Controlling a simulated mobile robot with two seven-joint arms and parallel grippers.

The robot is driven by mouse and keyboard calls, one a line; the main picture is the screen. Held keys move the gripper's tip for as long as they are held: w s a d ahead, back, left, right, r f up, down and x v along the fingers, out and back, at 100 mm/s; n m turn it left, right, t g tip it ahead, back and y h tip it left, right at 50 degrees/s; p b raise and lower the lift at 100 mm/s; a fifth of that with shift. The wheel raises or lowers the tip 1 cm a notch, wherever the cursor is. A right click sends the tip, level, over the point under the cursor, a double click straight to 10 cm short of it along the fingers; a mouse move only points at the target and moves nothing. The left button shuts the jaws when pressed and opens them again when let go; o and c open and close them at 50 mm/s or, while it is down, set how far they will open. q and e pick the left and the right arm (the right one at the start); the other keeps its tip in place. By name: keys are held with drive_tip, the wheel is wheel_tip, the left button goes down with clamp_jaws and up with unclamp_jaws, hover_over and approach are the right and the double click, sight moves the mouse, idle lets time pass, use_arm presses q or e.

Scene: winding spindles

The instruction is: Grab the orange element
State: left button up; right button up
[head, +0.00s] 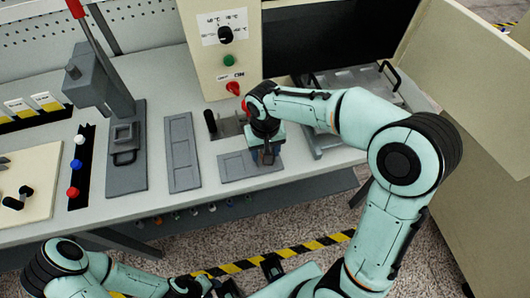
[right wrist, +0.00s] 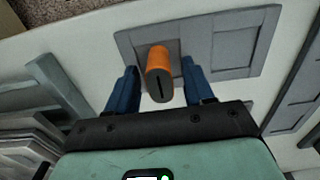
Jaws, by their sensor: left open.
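The orange element (right wrist: 160,66) stands upright on a grey recessed plate (right wrist: 231,46) in the right wrist view. Its dark end with a slot faces the camera. My right gripper (right wrist: 160,88) is open, with one blue finger on each side of the element and a visible gap on both sides. In the head view my right gripper (head: 266,157) points down over the grey plate (head: 235,168) and hides the element. My left gripper (head: 222,286) is low at the bottom edge of the head view, open, away from the table and partly cut off.
A grey lever press (head: 100,85) with a red handle stands at left. A flat grey tray (head: 184,152) lies beside the plate. A cream control box (head: 222,55) stands behind my right gripper. A metal fixture with a black handle (head: 390,76) is at right. White table shows between the trays.

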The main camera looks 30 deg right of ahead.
clamp_jaws()
